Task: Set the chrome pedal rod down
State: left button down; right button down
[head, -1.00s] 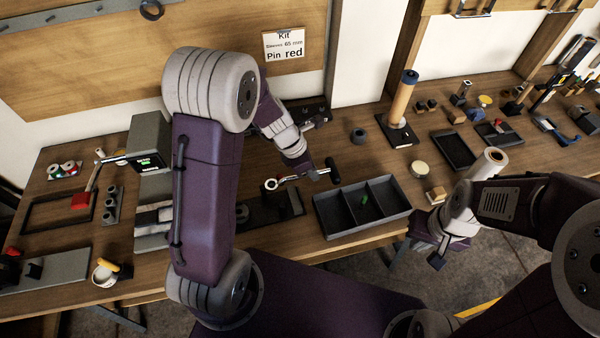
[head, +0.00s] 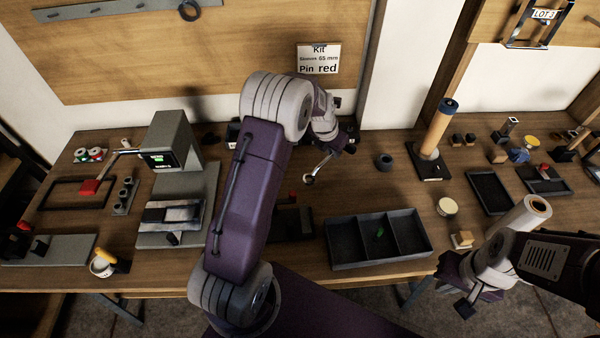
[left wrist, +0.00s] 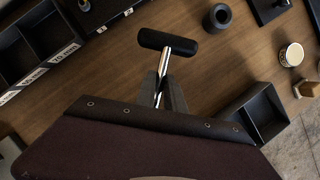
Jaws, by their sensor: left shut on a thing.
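The chrome pedal rod (head: 319,166) has a ring at one end and a black crossbar at the other. My left gripper (head: 338,143) is shut on its shaft, behind the divided tray. The ring end points front-left in the head view. In the left wrist view the black crossbar (left wrist: 168,42) stands out beyond my left gripper's fingers (left wrist: 162,92), which close on the chrome shaft (left wrist: 164,66). The ring end is hidden there. I cannot tell whether the rod touches the bench. My right gripper (head: 455,288) is open and empty at the bench's front edge.
The divided dark tray (head: 340,262) holds a small green piece. A dark ring (head: 384,162) and a tall wooden roll on a base (head: 436,130) stand right of the rod. A grey machine (head: 172,140) stands left. Bare bench lies between the rod and the tray.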

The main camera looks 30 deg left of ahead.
pick_arm(q)
jog(key=shift+s+a, duration=0.15)
jog(key=shift+a, duration=0.05)
jog(key=a+f, duration=0.2)
jog(key=a, duration=0.2)
jog(key=a+f, duration=0.2)
jog(key=a, duration=0.1)
jog(key=w+a+f, duration=0.1)
jog(key=a+f, duration=0.2)
jog(key=a, duration=0.1)
jog(key=shift+a+b, duration=0.3)
jog(key=shift+b, duration=0.1)
jog(key=shift+d+f, duration=0.15)
jog(key=shift+f, duration=0.25)
jog(key=shift+w+f, duration=0.1)
jog(key=shift+f, duration=1.5)
jog(key=shift+f, duration=0.1)
jog(key=c, duration=1.4)
grip_release()
jog(key=shift+c, duration=0.2)
